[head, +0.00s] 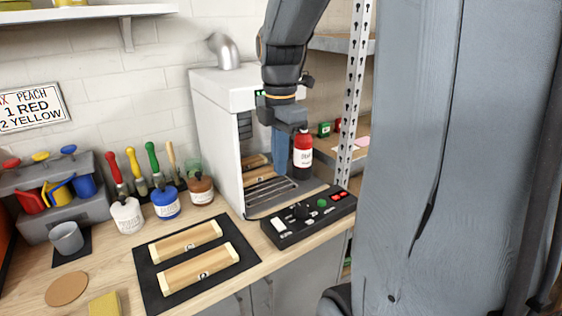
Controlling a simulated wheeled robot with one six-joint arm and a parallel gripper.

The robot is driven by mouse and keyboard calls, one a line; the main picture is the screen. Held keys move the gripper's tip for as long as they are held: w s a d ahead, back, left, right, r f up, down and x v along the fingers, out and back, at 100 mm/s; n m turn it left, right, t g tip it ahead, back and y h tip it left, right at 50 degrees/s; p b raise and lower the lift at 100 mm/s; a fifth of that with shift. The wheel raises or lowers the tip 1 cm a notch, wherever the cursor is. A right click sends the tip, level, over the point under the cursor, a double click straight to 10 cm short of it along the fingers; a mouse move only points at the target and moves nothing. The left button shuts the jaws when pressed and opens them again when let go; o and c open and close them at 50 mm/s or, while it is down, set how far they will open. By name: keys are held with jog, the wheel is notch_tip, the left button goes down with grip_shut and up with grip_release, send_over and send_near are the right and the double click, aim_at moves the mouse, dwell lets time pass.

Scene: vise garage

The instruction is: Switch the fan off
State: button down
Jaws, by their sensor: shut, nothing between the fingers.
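A black control panel (310,219) lies on the bench in front of a white booth (217,135). It carries a white rocker switch (279,226), a dark knob (302,210), a green button (322,203) and red parts (337,196) at its right end. The labels are too small to read. A metal duct (225,50) rises from the booth's top. I cannot make out the fan itself. My gripper (281,172) points down in front of the booth opening, above the panel and apart from it. Its fingers are shut and empty.
A red bottle (302,153) shows right beside my fingers; I cannot tell its exact depth. Wooden blocks lie inside the booth and on a black mat (150,260). Paint jars and brushes stand at the left. A metal shelf upright (353,90) stands at the right.

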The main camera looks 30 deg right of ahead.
notch_tip(320, 180, up, 12)
jog(key=s, duration=0.1)
jog(key=shift+s+b, duration=0.35)
jog(key=shift+b, duration=0.1)
jog(key=shift+f, duration=0.1)
jog(key=s+a+f+m, duration=0.1)
jog(key=a+f+m, duration=0.3)
jog(key=f+m, duration=0.2)
jog(key=s+a+f+m+t, duration=0.1)
jog(key=a+f+m, duration=0.3)
jog(key=f, duration=0.7)
jog(key=s+a+f+m+b, duration=0.1)
jog(key=a+f+m, duration=0.3)
jog(key=f+m, duration=0.4)
jog(key=shift+s+a+f, duration=0.2)
jog(key=shift+s+a, duration=0.15)
jog(key=shift+s, duration=0.5)
